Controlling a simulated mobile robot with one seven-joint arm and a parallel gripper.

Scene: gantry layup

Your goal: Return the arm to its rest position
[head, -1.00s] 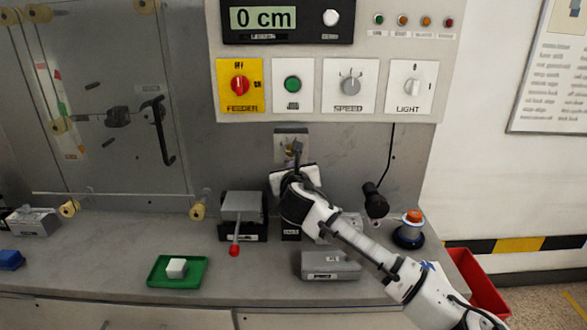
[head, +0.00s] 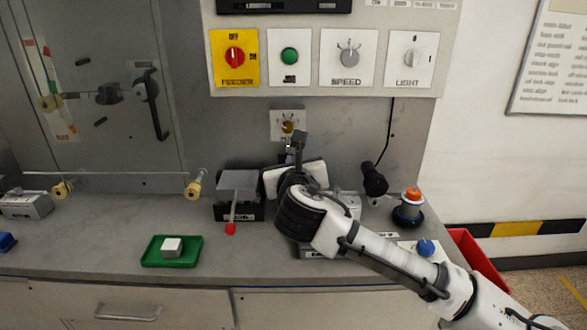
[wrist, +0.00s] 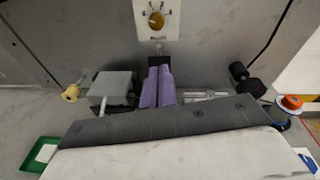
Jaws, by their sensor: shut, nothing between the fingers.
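My gripper (head: 297,142) is raised over the back of the bench, in front of the grey back wall. Its fingers point up toward the small brass fitting on a plate (head: 287,125) in the head view. In the wrist view the purple fingers (wrist: 158,84) lie close together with nothing between them. The brass fitting (wrist: 156,20) shows beyond the fingertips there, apart from them as far as I can tell. My white and black arm reaches in from the lower right and hides part of the bench.
A grey box with a red-tipped lever (head: 237,187) stands left of my gripper. A green tray (head: 153,258) holds a white block (head: 172,246). To the right are a black hanging handpiece (head: 374,180), an orange-topped spool (head: 410,210) and a red bin (head: 470,247). A control panel (head: 300,58) overhangs.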

